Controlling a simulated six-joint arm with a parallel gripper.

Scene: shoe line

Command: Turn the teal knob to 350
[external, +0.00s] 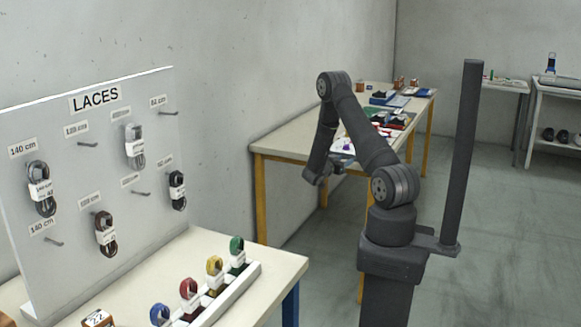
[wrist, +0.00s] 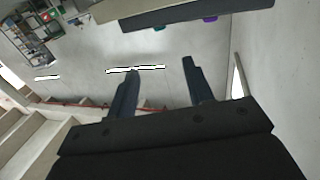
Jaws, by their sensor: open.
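In the wrist view, a small teal piece (wrist: 158,28), probably the teal knob, sticks out from the edge of a dark box (wrist: 195,12) at the top. A purple piece (wrist: 210,19) sticks out to its right. No dial or number is readable. My gripper (wrist: 160,68) has its two dark fingers spread with nothing between them. The teal piece appears beyond the fingertips, apart from them. In the external view my gripper (external: 325,174) hangs in front of the long table; I cannot make out the knob there.
The long table (external: 285,140) with yellow legs holds several small items. A LACES board (external: 75,215) with hanging laces stands on the near left table (external: 270,270), beside a white rack (external: 228,298) of coloured lace rolls. A shelf with shoes (external: 557,90) stands back right. Floor right of my arm is clear.

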